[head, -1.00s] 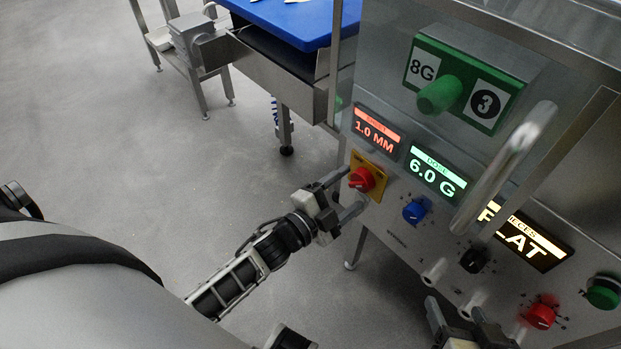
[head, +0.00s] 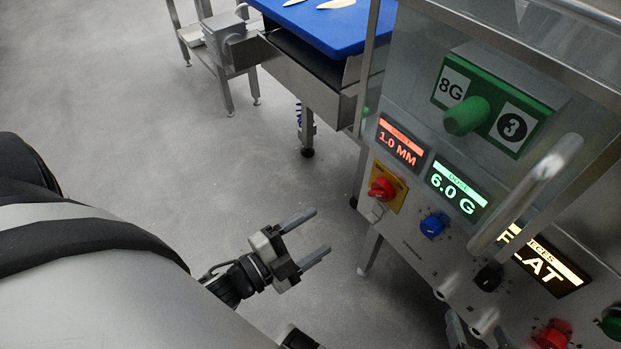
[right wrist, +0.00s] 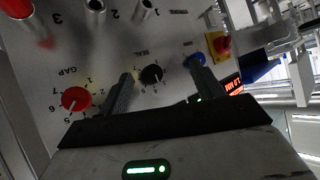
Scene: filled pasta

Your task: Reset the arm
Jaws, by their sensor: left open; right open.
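My left gripper (head: 312,238) is open and empty in the head view, over the bare floor. It is to the left of the machine's control panel (head: 409,221) and apart from the red knob on the yellow plate (head: 382,188). My right gripper (right wrist: 160,85) is open and empty in the right wrist view, its two fingers pointing towards the panel. The black knob (right wrist: 152,75) shows between its fingertips, the red knob (right wrist: 75,98) to the left and the blue knob (right wrist: 194,62) at the right. I cannot tell its exact distance from the panel. In the head view it is mostly hidden at the bottom edge.
The machine carries lit displays reading 1.0 MM (head: 399,149) and 6.0 G (head: 455,190), and a metal handle (head: 530,190) stands out from its front. A blue board (head: 330,25) lies on the table behind. The grey floor (head: 190,160) at left is clear.

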